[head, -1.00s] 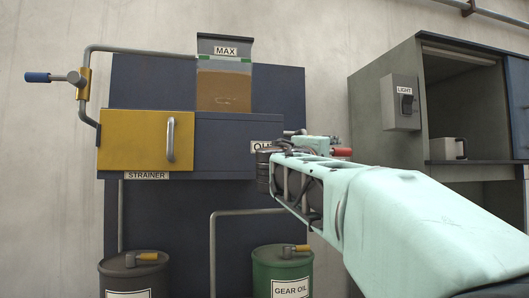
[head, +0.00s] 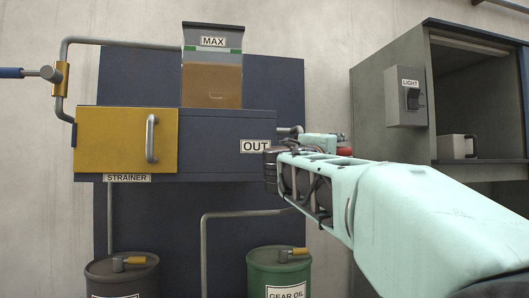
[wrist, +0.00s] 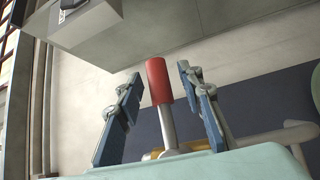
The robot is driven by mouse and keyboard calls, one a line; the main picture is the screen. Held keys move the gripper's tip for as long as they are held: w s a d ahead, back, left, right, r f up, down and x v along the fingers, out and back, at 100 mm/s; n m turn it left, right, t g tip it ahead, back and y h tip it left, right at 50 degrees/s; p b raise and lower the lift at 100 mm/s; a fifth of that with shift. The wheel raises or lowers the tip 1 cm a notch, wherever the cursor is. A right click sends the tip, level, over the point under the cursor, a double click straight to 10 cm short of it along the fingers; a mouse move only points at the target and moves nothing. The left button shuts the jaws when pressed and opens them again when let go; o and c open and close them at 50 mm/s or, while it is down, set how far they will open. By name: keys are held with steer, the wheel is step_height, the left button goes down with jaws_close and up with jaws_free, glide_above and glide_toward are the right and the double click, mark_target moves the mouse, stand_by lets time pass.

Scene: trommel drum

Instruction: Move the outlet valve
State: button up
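The outlet valve's red handle (head: 344,151) shows just beyond my arm, to the right of the OUT label (head: 254,146). In the wrist view the red handle (wrist: 158,80) on its grey stem stands between the two fingers of my gripper (wrist: 157,95). The fingers are spread apart, with a gap on each side of the handle. In the head view my arm hides most of the valve body and the gripper's fingertips. A grey pipe piece (head: 290,131) of the outlet shows above my wrist.
A yellow strainer drawer (head: 112,140) and a brown-filled tank marked MAX (head: 212,80) are on the left. A grey drum (head: 108,274) and a green GEAR OIL drum (head: 262,268) stand below. A cabinet with a LIGHT switch (head: 411,96) is at right.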

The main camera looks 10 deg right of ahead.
jaws_close()
